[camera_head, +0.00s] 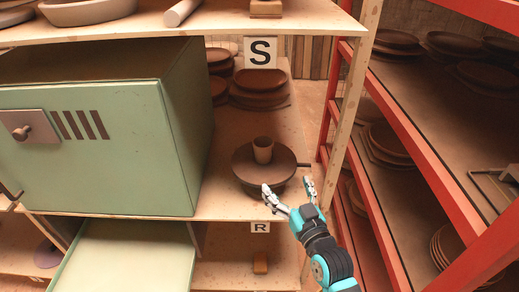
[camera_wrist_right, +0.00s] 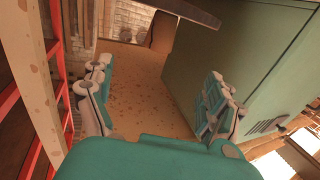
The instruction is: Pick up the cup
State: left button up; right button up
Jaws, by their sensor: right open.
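The cup (camera_head: 263,150) is small, brown and tapered. It stands upright on a dark round disc (camera_head: 245,168) on the middle shelf, to the right of the green cabinet. A short handle-like bar sticks out at the disc's right. My right gripper (camera_head: 288,185) is open and empty, at the front of the disc and nearer to me than the cup. Its two spread fingers also show in the right wrist view (camera_wrist_right: 158,82), with nothing between them. I cannot make out the cup there; a dark edge (camera_wrist_right: 180,10) crosses the top. My left gripper is not in view.
The green cabinet (camera_head: 95,140) closes off the left side. A wooden post (camera_head: 352,105) stands at the right, beside a red rack (camera_head: 425,150) of plates. Stacked brown plates (camera_head: 260,88) stand behind the cup.

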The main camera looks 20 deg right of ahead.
aim_at(267, 149)
jog(key=w+p, duration=0.1)
jog(key=w, duration=0.7)
jog(key=w+a+p, duration=0.1)
jog(key=w, duration=0.2)
jog(key=shift+w+p, duration=0.35)
jog(key=shift+w, duration=0.05)
jog(key=w, duration=0.1)
jog(key=w+p, duration=0.1)
jog(key=w, duration=0.2)
jog(key=shift+w+r+p, duration=0.35)
jog(key=shift+w, duration=0.05)
jog(key=shift+w+f, duration=0.1)
jog(key=shift+w, duration=0.25)
jog(key=shift+s, duration=0.1)
jog(key=shift+c, duration=1.2)
jog(key=c, duration=0.9)
jog(key=shift+c, duration=0.6)
